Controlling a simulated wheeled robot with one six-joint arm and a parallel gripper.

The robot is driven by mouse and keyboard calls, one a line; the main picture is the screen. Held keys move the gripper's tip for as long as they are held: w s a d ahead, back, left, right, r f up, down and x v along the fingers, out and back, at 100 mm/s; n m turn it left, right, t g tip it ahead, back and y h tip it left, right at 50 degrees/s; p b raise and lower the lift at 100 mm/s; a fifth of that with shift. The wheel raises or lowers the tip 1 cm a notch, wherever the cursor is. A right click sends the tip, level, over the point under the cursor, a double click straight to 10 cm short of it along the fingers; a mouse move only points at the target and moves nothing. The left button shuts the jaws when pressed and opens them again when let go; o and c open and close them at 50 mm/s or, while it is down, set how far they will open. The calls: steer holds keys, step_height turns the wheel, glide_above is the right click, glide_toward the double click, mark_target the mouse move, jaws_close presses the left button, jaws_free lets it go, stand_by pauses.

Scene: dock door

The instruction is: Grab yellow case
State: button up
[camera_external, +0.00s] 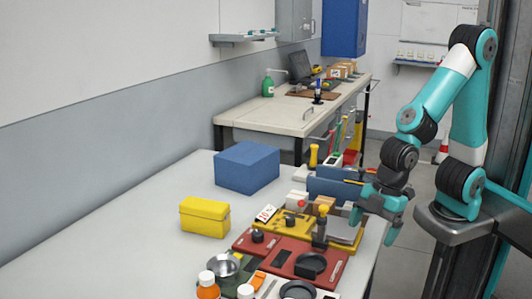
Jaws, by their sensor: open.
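A yellow case (205,217), a small closed box with a lid, sits on the light grey table at the left of the cluttered trays. My gripper (375,222) is open and empty at the right edge of the table, beside the yellow tray. It is well to the right of the yellow case and apart from it. The case's front and side show fully, and nothing touches it.
A large blue box (247,167) stands behind the yellow case. A yellow tray (345,245) and a red tray (290,262) with parts lie between my gripper and the case. Bottles (207,287) stand in front. The table's left side is clear.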

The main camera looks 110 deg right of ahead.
steer(key=w+d+r+h+p, duration=0.2)
steer(key=d+r+p, duration=0.2)
steer(key=r+p, duration=0.15)
steer(key=n+t+h+p, duration=0.3)
steer(key=n+t+h, duration=0.4)
steer(key=n, duration=1.6)
glide_toward(213, 206)
steer(key=p+x, duration=0.3)
steer(key=x, duration=0.1)
steer(key=shift+s+d+f, duration=0.2)
steer(key=shift+s+f, duration=0.05)
steer(key=shift+f, duration=0.05)
steer(key=p+x, duration=0.1)
steer(key=x, duration=0.1)
steer(key=p+x, duration=0.1)
steer(key=x, duration=0.1)
steer(key=shift+w+r, duration=0.1)
steer(key=shift+r, duration=0.15)
steer(key=shift+w+d+f+p, duration=0.3)
steer(key=shift+w, duration=0.15)
steer(key=c, duration=1.2)
steer(key=shift+r, duration=0.1)
steer(key=shift+c, duration=0.4)
